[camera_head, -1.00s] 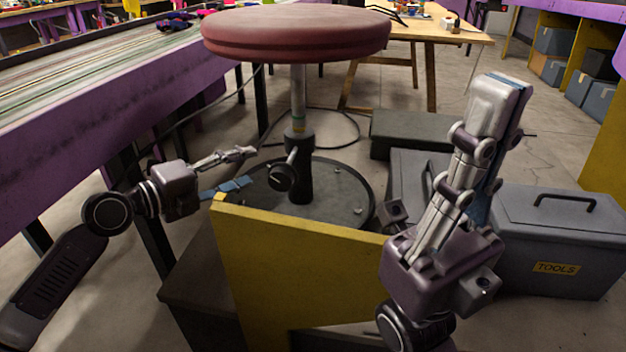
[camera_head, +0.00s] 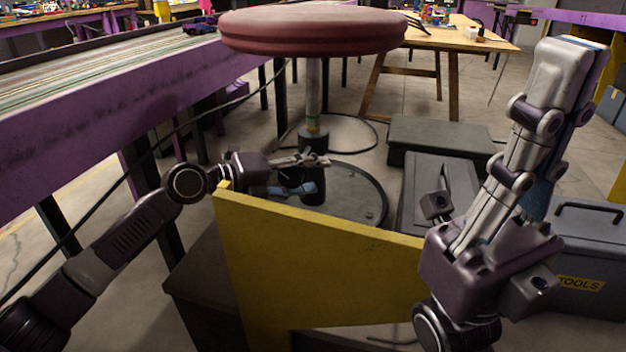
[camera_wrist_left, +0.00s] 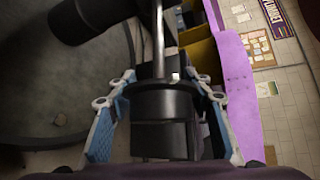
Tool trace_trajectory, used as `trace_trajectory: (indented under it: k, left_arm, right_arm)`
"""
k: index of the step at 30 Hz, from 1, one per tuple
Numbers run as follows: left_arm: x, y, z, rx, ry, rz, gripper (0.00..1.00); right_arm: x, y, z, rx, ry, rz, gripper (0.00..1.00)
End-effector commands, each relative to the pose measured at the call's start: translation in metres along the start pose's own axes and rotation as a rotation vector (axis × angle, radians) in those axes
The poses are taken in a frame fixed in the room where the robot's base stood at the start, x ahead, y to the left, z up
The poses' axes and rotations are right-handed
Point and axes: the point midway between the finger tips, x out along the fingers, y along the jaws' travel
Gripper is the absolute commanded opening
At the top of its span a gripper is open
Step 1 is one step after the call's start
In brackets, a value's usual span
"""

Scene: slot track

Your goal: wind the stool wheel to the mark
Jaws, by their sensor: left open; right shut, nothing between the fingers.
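The stool has a round dark red seat (camera_head: 312,32) on a grey post (camera_head: 313,85) with a thin yellow-green band near the black collar. Its base (camera_head: 355,190) is a dark round plate. My left gripper (camera_head: 303,174) is at the post below the collar and hides the wheel in the head view. In the left wrist view the black wheel hub (camera_wrist_left: 165,125) sits between the two open fingers; I cannot tell whether they touch it. My right gripper (camera_head: 577,60) is shut and empty, pointing up at the right, away from the stool.
A yellow panel (camera_head: 320,250) stands in front of the stool base. A purple-edged track table (camera_head: 110,130) runs along the left. Dark cases (camera_head: 440,138) and a grey toolbox (camera_head: 590,245) are at the right. A wooden table (camera_head: 465,40) stands behind.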

Motion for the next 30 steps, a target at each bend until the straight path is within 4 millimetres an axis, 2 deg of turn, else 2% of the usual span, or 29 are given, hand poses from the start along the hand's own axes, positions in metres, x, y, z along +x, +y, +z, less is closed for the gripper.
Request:
trace_trajectory:
  k: [10, 20, 30]
  left_arm:
    - [0.0047, -0.0002, 0.0002, 0.000, -0.001, 0.000, 0.46]
    - [0.0045, 0.0002, 0.0001, 0.000, 0.000, 0.001, 0.09]
    - [0.0044, 0.0006, -0.0001, -0.001, 0.000, 0.002, 0.03]
  right_arm:
    - [0.0011, -0.0003, 0.0002, 0.000, 0.001, -0.001, 0.00]
    - [0.0011, -0.0003, -0.0003, 0.000, 0.002, -0.001, 0.00]
    - [0.0011, -0.0002, -0.0008, 0.000, 0.004, -0.001, 0.00]
